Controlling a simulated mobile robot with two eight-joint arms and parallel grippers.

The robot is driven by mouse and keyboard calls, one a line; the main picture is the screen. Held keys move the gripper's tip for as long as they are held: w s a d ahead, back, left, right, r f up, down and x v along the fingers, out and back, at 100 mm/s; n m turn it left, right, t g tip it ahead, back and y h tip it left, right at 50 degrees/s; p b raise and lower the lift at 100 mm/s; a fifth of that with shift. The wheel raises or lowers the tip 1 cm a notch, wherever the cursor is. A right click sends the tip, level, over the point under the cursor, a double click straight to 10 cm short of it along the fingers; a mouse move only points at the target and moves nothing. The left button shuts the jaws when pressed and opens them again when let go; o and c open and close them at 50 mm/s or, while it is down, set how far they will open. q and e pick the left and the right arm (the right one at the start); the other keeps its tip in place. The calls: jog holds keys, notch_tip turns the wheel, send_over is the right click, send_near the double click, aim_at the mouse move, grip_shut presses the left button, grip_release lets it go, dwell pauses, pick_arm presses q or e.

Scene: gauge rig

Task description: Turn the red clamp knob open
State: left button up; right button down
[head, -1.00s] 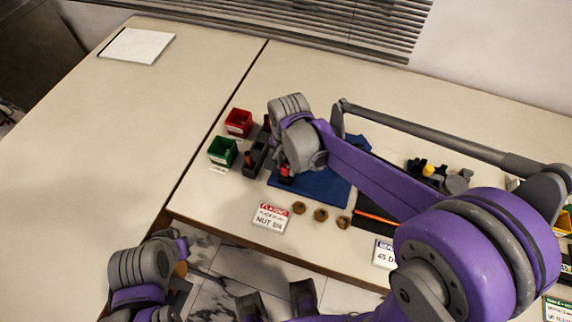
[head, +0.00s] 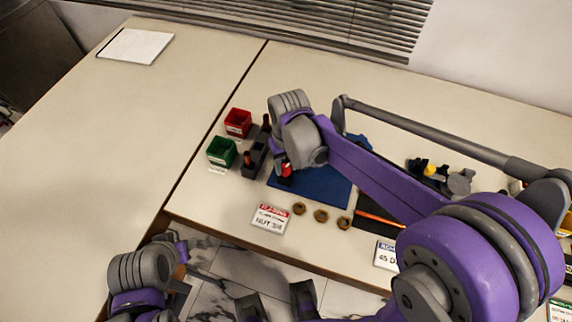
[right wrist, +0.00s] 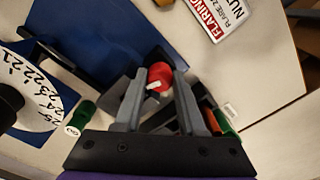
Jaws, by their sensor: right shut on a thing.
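The red clamp knob (head: 287,169) shows in the head view just below my right wrist, at the left end of the blue mat (head: 322,188). In the right wrist view the red knob (right wrist: 160,75) sits between the fingertips of my right gripper (right wrist: 157,82), which is shut on it. A small pale mark shows on the knob's near side. In the head view my right wrist hides most of the right gripper and the clamp body. My left arm (head: 140,268) is low at the left, off the table's front edge; its jaws are not clear.
A red bin (head: 238,122), a green bin (head: 222,151) and a dark holder (head: 257,152) stand left of the knob. A label card (head: 270,218) and brass nuts (head: 321,215) lie in front. A numbered dial (right wrist: 35,85) is close beside my right gripper. The left table is mostly clear.

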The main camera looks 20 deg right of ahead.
jog(key=shift+n, duration=2.2)
jog(key=c, duration=0.5)
grip_release()
